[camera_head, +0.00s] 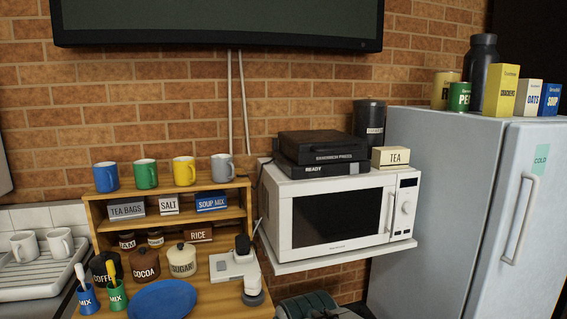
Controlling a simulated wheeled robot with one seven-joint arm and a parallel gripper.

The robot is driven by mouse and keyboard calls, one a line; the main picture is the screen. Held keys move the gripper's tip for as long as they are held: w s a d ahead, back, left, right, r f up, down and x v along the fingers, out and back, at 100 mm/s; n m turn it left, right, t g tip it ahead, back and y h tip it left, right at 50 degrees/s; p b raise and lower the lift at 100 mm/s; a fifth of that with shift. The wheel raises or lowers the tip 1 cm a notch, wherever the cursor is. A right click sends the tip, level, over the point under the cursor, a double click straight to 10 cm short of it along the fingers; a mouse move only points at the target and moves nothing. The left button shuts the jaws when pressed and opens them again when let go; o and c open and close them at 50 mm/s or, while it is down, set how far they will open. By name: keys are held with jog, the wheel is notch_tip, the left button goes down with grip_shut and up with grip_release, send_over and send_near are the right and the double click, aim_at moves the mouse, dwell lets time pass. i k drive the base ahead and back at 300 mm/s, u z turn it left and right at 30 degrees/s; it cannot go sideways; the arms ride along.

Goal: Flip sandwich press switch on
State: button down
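The black sandwich press (322,147) sits on top of the white microwave (345,215), with its lid down. Its upper front reads "SANDWICH PRESS". The lower front strip has a white "READY" label (316,169). The switch is too small or dark to make out, and I cannot tell whether it is on or off.
A TEA box (391,157) and a dark canister (369,120) stand close right of the press. A wooden shelf (245,190) with mugs and boxes is left. A fridge (435,200) is right. A screen (215,22) hangs above. Space directly before the press looks clear.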

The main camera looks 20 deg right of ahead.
aim_at(353, 168)
jog(key=u, duration=0.05)
jog(key=k, duration=0.65)
jog(key=z, duration=0.55)
jog(key=i, duration=0.45)
jog(key=z, duration=0.65)
jog(key=i, duration=0.85)
jog(key=u, duration=0.4)
